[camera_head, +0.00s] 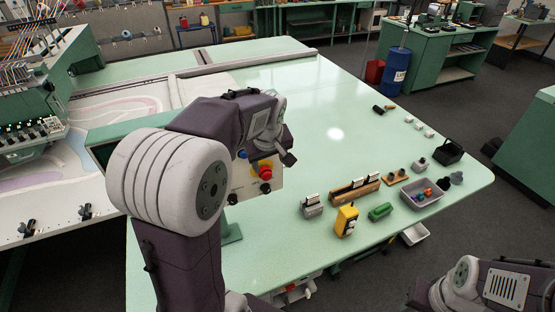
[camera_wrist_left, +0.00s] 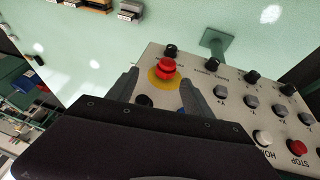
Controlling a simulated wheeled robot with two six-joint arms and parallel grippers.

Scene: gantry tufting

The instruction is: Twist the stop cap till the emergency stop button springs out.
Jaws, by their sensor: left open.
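The red emergency stop cap (camera_head: 265,173) sits on a yellow disc on the pale control panel (camera_head: 277,184). In the left wrist view the cap (camera_wrist_left: 166,67) shows between the two fingertips, with the yellow disc (camera_wrist_left: 162,84) around its base. My left gripper (camera_wrist_left: 160,76) is open, one finger on either side of the cap. A gap shows between the cap and each finger; I cannot tell how far the tips are above the panel. In the head view the left gripper (camera_head: 276,154) is just above the cap. My right gripper is out of view; only the right arm shows.
Several black knobs, grey buttons and a red STOP button (camera_wrist_left: 297,147) share the panel. The green table (camera_head: 300,90) holds a yellow box (camera_head: 346,220), a wooden rack (camera_head: 354,190) and a grey bin (camera_head: 422,204) to the right. The table's middle is clear.

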